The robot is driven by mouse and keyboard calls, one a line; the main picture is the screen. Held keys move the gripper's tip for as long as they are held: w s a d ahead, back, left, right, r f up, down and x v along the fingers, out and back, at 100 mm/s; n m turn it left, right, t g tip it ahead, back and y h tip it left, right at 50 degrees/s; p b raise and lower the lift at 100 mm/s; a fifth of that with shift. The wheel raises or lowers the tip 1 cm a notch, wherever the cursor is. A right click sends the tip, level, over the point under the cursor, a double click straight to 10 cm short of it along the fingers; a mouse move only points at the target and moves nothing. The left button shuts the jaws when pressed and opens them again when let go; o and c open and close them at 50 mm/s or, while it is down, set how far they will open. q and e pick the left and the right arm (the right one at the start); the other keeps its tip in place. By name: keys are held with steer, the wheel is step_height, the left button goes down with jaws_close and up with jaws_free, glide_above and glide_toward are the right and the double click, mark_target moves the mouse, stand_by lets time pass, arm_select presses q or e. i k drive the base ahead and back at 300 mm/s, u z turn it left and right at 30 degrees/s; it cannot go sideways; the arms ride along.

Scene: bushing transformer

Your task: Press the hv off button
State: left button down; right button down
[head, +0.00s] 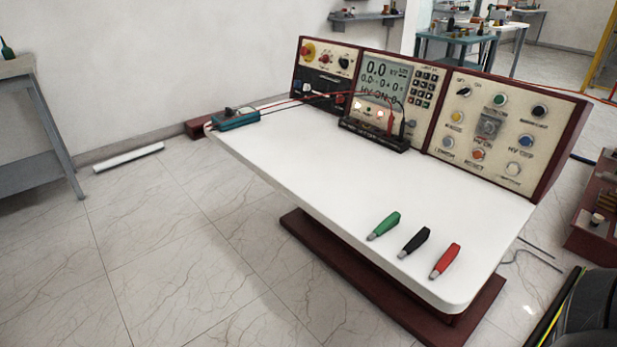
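The control console stands at the back of the white table, with a right panel (470,92) of knobs and buttons. A red-orange button (478,154) with a label like "RESET" is at the lower middle. A green button (499,99) is near the top. The display (386,78) on the middle panel shows "0.0" and what looks like "HV ON". Neither gripper is in view.
The white table (300,150) carries green (385,225), black (414,241) and red (445,261) clips at its front right. A blue device (236,118) with cables lies at its left end. A black terminal strip (373,134) sits before the console.

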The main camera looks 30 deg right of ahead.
mark_target(526, 141)
steer(key=u, duration=0.5)
steer(key=k, duration=1.15)
steer(key=z, duration=1.75)
steer(key=i, duration=0.5)
